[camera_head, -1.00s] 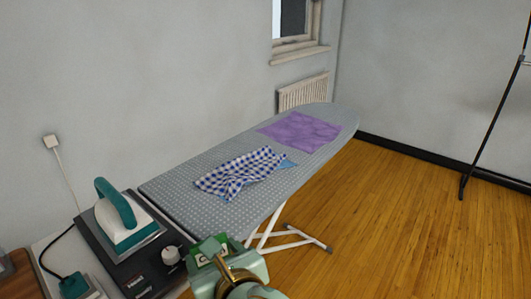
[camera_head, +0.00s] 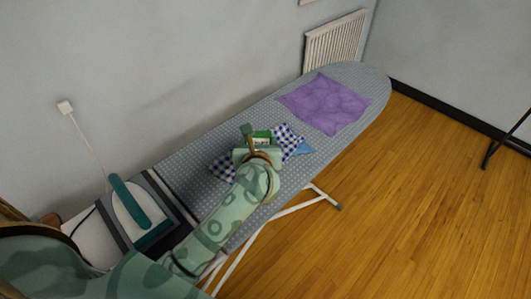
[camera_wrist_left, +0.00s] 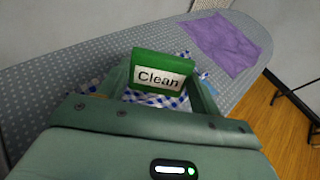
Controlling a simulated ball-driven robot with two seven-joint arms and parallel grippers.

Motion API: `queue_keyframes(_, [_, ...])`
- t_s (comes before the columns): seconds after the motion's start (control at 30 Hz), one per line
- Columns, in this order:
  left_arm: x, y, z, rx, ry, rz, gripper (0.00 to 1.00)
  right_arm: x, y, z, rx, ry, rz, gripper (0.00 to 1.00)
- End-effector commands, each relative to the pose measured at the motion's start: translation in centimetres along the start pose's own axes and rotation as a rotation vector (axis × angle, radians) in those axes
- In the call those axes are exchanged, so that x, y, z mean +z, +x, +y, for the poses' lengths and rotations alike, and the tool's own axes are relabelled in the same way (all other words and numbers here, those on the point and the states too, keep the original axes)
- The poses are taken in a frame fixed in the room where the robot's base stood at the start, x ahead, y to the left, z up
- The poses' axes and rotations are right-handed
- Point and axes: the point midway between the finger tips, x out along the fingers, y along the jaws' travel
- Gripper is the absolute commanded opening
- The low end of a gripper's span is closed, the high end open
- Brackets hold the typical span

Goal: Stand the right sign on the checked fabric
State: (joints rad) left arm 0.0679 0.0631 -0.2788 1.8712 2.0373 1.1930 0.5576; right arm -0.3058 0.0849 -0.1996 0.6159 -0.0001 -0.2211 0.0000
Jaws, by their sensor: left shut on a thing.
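A green sign with a white label reading "Clean" (camera_wrist_left: 158,77) is held between the fingers of my left gripper (camera_wrist_left: 160,85). In the head view the sign (camera_head: 262,135) is a small green patch at the end of my left gripper (camera_head: 258,145). The blue-and-white checked fabric (camera_head: 288,138) lies crumpled on the ironing board. The gripper and sign are over the fabric and hide its middle. The fabric also shows behind and below the sign in the left wrist view (camera_wrist_left: 178,101). I cannot tell whether the sign's base touches the fabric. My right gripper is not in view.
The grey dotted ironing board (camera_head: 200,150) carries a purple cloth (camera_head: 325,102) toward its far end. A light blue cloth (camera_head: 303,148) shows beside the checked fabric. An iron with a teal handle (camera_head: 135,205) stands at the near left end. A radiator (camera_head: 335,42) is behind.

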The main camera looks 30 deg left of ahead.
Motion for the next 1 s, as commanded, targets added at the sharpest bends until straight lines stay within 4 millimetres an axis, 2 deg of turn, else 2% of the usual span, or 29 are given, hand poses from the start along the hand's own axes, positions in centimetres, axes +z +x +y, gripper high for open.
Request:
queue_keyframes(0.03, [-1.5,1.4,-0.4,0.002,0.005,0.006,0.43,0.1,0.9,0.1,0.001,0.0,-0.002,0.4])
queue_keyframes(0.13, [-2.6,3.4,-1.0,0.002,0.004,0.004,0.43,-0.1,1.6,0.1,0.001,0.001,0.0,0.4])
queue_keyframes(0.4, [-4.0,6.0,-1.9,0.001,0.004,0.003,0.43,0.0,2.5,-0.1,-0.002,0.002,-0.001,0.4])
queue_keyframes(0.5, [-5.8,6.5,-1.9,0.0,0.006,0.004,0.43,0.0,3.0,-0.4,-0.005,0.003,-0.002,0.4])
queue_keyframes(0.6, [-6.5,6.8,-1.9,0.001,0.003,0.003,0.43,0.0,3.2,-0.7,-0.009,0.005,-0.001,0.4])
queue_keyframes(1.0, [-7.0,7.0,-1.9,0.0,0.002,0.003,0.43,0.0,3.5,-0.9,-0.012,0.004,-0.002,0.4])
